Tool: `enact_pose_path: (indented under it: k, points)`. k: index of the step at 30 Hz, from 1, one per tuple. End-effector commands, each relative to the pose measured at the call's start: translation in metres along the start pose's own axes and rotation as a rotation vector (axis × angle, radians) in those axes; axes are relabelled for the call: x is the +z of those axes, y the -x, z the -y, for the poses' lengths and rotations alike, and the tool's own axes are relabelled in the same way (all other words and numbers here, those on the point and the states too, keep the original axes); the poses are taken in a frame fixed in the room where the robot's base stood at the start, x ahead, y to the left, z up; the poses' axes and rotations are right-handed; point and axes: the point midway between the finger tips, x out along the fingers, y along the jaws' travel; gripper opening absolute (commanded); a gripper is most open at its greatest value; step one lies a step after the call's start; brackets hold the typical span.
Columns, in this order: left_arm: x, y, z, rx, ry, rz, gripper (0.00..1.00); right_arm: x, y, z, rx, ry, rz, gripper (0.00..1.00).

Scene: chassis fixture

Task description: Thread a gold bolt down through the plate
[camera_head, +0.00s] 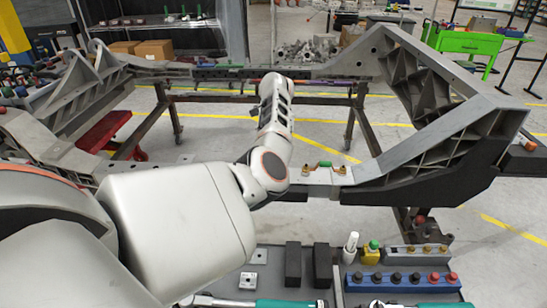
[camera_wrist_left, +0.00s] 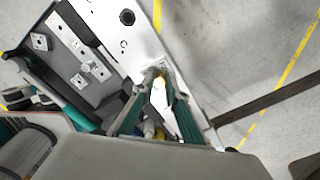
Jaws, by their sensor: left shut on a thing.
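The plate has a dark hole (camera_wrist_left: 127,17) near the top of that view. I cannot tell whether the bolt is in a hole. In the head view my left arm hides this gripper and the bolt. Several gold bolts stand in a grey holder (camera_head: 402,251) on the near bench. My right gripper is not in view.
A blue rack (camera_head: 400,281) with dark and red knobs stands on the near bench. Two black blocks (camera_head: 293,264), a white bottle (camera_head: 350,247) and a yellow bottle (camera_head: 372,256) are beside it. The large grey chassis frame (camera_head: 420,164) surrounds my arm. A green cart (camera_head: 463,42) is far right.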

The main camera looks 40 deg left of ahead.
Motion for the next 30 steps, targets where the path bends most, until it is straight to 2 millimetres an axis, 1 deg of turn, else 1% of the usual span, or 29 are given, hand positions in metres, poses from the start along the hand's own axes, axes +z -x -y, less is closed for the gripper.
enact_pose_path:
  k: [1, 3, 7, 10, 17, 18, 19, 20, 30]
  points:
    - [-0.004, -0.003, -0.002, 0.008, -0.081, -0.009, 0.00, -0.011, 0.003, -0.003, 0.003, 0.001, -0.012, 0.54]
    - [-0.004, -0.003, -0.002, 0.006, -0.197, -0.010, 0.00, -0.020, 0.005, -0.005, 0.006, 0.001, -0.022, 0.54]
    - [-0.004, -0.005, -0.002, 0.006, -0.361, -0.011, 0.00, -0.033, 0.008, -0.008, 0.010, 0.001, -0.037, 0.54]
    - [-0.003, -0.007, -0.002, 0.007, -0.418, -0.010, 0.00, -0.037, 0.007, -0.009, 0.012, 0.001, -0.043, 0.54]
    - [-0.004, -0.009, -0.002, 0.008, -0.424, -0.011, 0.00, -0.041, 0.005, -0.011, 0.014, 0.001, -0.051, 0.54]
    - [-0.004, -0.009, -0.002, 0.008, -0.423, -0.011, 0.23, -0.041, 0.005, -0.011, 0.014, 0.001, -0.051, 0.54]
    - [-0.004, -0.009, -0.002, 0.008, -0.423, -0.011, 0.31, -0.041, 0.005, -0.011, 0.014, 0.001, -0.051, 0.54]
    - [-0.004, -0.009, -0.002, 0.008, -0.423, -0.011, 0.33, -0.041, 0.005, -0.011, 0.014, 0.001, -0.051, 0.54]
    - [-0.003, -0.006, -0.001, 0.005, -0.420, -0.007, 0.33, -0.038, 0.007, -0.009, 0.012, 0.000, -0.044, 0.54]
